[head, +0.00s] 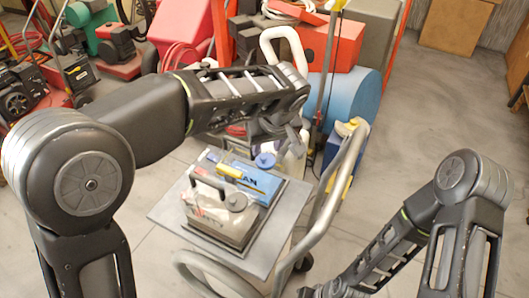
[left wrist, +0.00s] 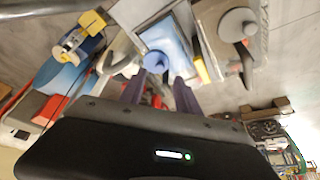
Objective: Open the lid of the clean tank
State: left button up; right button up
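The clean tank (head: 262,183) is a blue box with partly visible lettering, on a cart's grey top. Its round blue lid (head: 265,160) sits at its far end and looks closed. In the left wrist view, the blue tank (left wrist: 170,40) and lid (left wrist: 155,63) are just beyond my fingertips. My left gripper (left wrist: 160,82) is open, its two dark fingers apart and empty, pointing toward the lid; I see no contact. In the head view my left gripper (head: 284,137) is above and beyond the lid. My right gripper (head: 325,291) is low at the bottom edge, its fingers unclear.
A grey tank (head: 217,217) with a dark handle stands beside the blue one, with a yellow piece (head: 229,171) between them. The cart's bent tube handle (head: 345,175) rises at right. Machines and a blue drum (head: 350,95) crowd behind. Floor (head: 420,120) at right is clear.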

aim_at(264, 157)
pick_arm(q)
jog(key=x, duration=0.5)
jog(key=shift+w+f, duration=0.1)
jog(key=shift+f, duration=0.1)
grip_shut()
dwell(0.4)
